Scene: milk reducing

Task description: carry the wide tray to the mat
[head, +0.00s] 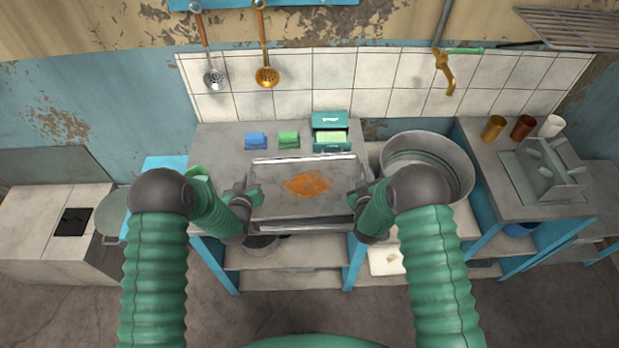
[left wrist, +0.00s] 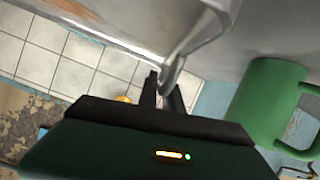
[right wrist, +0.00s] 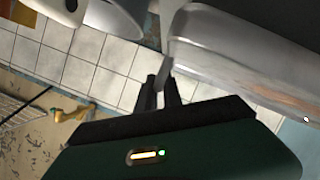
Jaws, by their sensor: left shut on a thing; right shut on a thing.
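The wide tray (head: 280,206) is grey metal with an orange-brown stain on its floor, in front of me at the counter in the head view. My left gripper (head: 249,197) is shut on its left end, and my right gripper (head: 358,197) is shut on its right end. In the left wrist view the left fingers (left wrist: 168,91) close at a grey metal handle (left wrist: 200,40). In the right wrist view the right fingers (right wrist: 162,92) are at the tray's metal end (right wrist: 225,55). I cannot make out a mat for certain.
A large metal pot (head: 458,160) stands to the right. A green mug (left wrist: 268,100) is close to my left gripper.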

